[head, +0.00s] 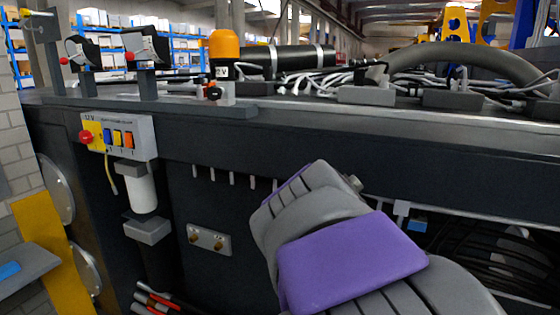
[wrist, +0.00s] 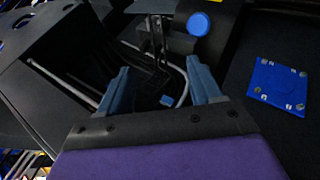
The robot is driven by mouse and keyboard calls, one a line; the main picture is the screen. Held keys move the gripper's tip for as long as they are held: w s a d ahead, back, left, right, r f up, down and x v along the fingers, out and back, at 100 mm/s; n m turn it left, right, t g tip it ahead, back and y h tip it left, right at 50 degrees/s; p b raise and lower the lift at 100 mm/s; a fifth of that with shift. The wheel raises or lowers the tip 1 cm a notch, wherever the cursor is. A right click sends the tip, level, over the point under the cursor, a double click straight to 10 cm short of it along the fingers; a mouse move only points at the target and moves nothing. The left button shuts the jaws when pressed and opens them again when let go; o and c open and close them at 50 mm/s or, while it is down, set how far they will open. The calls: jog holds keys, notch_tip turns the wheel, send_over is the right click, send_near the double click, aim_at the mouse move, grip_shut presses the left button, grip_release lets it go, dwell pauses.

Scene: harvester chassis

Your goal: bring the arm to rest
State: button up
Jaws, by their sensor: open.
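My gripper (wrist: 160,92) shows in the wrist view with its two blue-grey fingers spread apart. It is open and nothing is between the fingertips. Behind the gap are a dark recess and grey bent tubes. In the head view my purple and grey arm rises from the bottom right in front of the dark harvester chassis (head: 480,160). The fingers cannot be made out in the head view.
A control box (head: 128,135) with a red knob, a white cylinder (head: 141,190) and a brass-fitted plate (head: 209,240) are on the chassis side. An orange beacon (head: 224,45) and cables (head: 320,80) lie on top. A blue plate (wrist: 278,86) is right of my gripper.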

jog(key=s+a+f+n+g+y+b, duration=0.1)
jog(key=s+a+f+g+y, duration=0.1)
jog(key=s+f, duration=0.8)
jog(key=s+a+f+n+g+y+b, duration=0.1)
jog(key=s+f+y, duration=0.4)
jog(key=s+f, duration=0.5)
jog(key=s+a, duration=0.1)
jog(key=s, duration=0.2)
jog(key=shift+s+a+f+n+g+y+b, duration=0.2)
jog(key=shift+a+n+g+y+b, duration=0.1)
jog(key=shift+g+b, duration=0.1)
